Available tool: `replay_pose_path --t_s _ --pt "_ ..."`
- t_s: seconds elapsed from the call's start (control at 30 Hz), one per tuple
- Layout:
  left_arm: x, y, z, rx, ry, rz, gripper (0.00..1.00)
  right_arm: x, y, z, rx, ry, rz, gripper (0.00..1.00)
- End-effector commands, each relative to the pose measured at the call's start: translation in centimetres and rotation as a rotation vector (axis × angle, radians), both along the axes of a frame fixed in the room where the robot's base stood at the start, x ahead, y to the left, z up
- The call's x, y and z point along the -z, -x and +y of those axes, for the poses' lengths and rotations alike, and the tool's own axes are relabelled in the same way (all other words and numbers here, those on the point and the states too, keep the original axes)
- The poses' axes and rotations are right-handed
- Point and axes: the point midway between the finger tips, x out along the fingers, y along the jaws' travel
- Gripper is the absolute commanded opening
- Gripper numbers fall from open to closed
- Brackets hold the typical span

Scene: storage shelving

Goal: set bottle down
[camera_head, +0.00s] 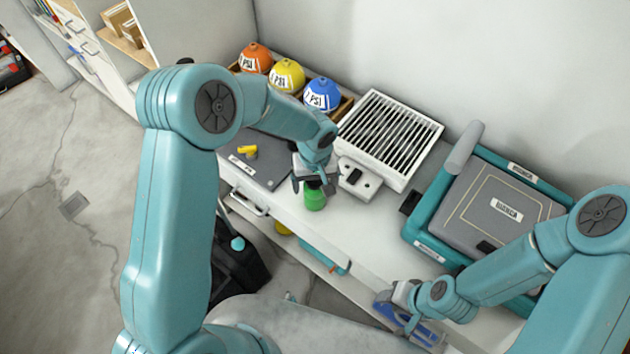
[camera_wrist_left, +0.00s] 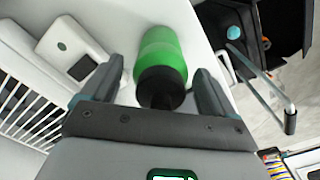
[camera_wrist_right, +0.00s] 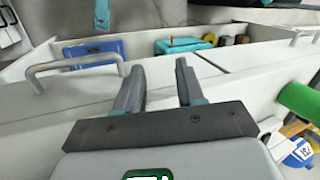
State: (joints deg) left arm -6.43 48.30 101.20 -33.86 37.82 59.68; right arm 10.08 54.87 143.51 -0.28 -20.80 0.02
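The green bottle (camera_head: 314,198) with a black cap stands on the white counter in front of the vented white unit. In the left wrist view the bottle (camera_wrist_left: 162,52) lies between my left gripper's fingers, with a gap on each side. My left gripper (camera_head: 313,184) is open around the bottle's upper end. It hides most of the cap in the head view. My right gripper (camera_head: 400,312) is low at the counter's front edge. In the right wrist view its fingers (camera_wrist_right: 160,66) are apart with nothing between them.
A vented white unit (camera_head: 388,140) stands behind the bottle. A dark grey plate (camera_head: 262,170) lies to its left. A teal-framed case (camera_head: 505,205) fills the counter's right. Orange, yellow and blue (camera_head: 322,95) domes sit in a box at the back. A blue item (camera_wrist_right: 95,53) is near my right gripper.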

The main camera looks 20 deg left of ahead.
Motion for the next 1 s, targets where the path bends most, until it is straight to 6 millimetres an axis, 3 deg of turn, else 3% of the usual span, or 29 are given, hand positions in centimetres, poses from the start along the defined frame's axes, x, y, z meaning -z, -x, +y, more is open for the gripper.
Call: replay_pose_path --t_s 0.37,0.8,1.0 --pt "-0.9 -0.1 0.0 -0.001 0.000 -0.003 0.87 -0.3 0.0 0.0 0.000 0.000 -0.001 0.38" --pt "-10.3 0.0 -0.1 0.000 0.001 -0.004 0.87 1.3 0.0 0.0 0.000 0.000 0.000 0.38" --pt "-11.6 0.1 -0.1 0.007 0.007 0.003 0.87 1.4 0.0 0.0 0.000 0.000 0.000 0.38"
